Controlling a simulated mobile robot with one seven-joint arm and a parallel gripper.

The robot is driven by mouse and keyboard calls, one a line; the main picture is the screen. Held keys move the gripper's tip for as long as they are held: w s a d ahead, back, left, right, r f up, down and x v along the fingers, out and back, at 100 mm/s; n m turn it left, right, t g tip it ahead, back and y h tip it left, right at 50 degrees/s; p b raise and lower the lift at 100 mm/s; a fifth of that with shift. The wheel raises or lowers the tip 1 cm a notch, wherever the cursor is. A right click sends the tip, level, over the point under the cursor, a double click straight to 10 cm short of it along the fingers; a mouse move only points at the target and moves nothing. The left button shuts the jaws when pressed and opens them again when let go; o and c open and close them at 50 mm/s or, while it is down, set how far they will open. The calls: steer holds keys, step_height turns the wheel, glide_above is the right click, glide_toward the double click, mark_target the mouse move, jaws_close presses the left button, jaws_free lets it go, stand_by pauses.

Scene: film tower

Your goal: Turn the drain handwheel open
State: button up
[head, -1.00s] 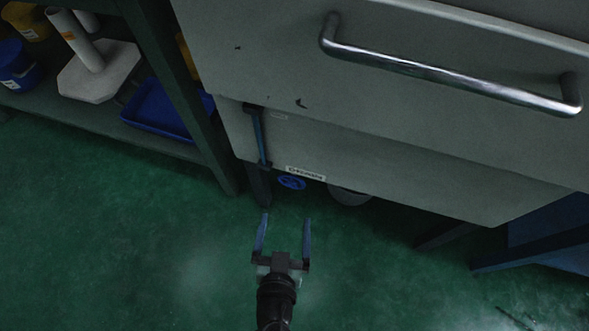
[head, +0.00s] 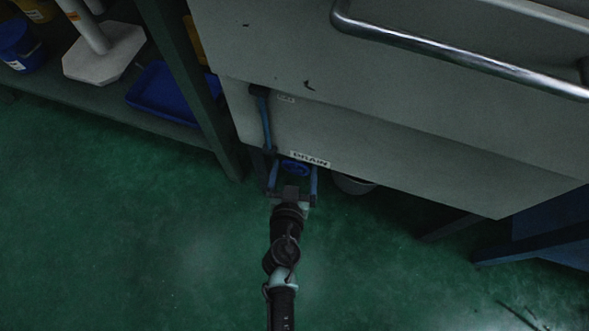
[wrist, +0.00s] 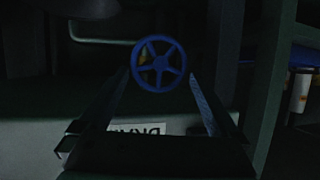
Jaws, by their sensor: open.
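The drain handwheel (head: 296,168) is a small blue spoked wheel under the lower edge of the grey cabinet, just below a white label reading DRAIN (head: 310,159). In the wrist view the handwheel (wrist: 160,63) faces me, with its spokes clear and some yellow behind it. My gripper (head: 294,176) is open at the wheel, one finger on each side. In the wrist view the fingers of my gripper (wrist: 163,80) reach toward the wheel's left and right rim. I cannot tell whether they touch it. The DRAIN label (wrist: 150,130) shows upside down there, partly hidden by my gripper.
The grey cabinet (head: 400,150) overhangs the wheel, with a long metal handle (head: 450,65) above. A blue lever (head: 266,125) is left of the label. A bucket (head: 354,184) stands right of the wheel. A shelf with a blue tray (head: 165,92) is at left. The green floor in front is clear.

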steer(key=shift+c, duration=0.3)
steer(key=c, duration=1)
